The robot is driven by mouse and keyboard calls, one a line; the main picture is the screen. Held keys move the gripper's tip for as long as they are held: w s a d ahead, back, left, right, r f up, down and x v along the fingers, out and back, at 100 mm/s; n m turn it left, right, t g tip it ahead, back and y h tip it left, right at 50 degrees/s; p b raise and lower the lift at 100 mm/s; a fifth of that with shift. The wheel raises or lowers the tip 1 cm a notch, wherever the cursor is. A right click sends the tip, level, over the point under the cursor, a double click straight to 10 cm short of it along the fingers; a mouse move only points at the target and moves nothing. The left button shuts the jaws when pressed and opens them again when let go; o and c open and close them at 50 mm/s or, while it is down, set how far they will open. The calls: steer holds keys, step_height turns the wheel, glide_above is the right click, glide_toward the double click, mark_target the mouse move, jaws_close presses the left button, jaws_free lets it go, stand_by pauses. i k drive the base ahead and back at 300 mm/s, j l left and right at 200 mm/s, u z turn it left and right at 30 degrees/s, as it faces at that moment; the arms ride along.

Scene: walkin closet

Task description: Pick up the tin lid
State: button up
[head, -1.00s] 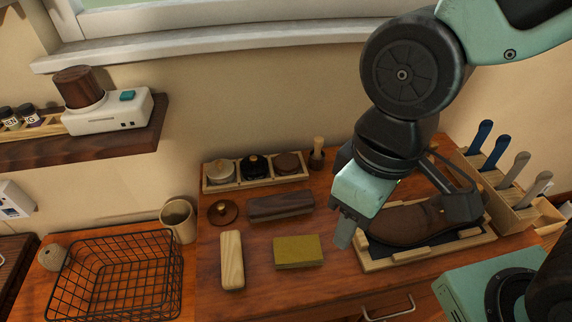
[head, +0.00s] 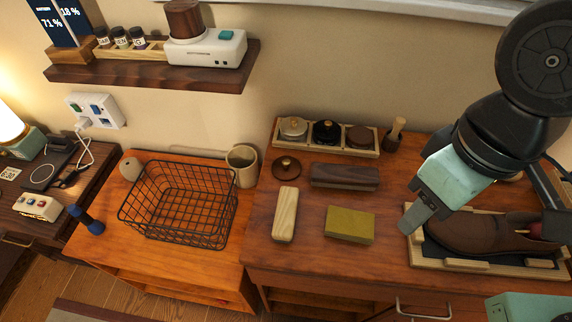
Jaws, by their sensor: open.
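The tin lid, a small round dark-brown disc with a knob (head: 286,166), lies flat on the wooden desk in the head view. It is just in front of a light wooden rack (head: 290,145) that holds three round tins, one silver-topped, one black and one brown (head: 361,138). My gripper (head: 408,222) is open and points down at the right, well away from the lid and beside the shoe tray. Nothing shows between its fingers, though their gap is hard to see from this angle.
A dark wooden block (head: 344,177), a pale wooden block (head: 285,214) and a yellow-green block (head: 350,225) lie near the lid. A beige cup (head: 242,166) and black wire basket (head: 180,205) stand left. A brown shoe (head: 470,232) sits in a tray at right.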

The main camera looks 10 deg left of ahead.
mark_target(286, 168)
steer(key=j, duration=0.7)
steer(key=i+j, duration=0.1)
steer(key=j, duration=0.55)
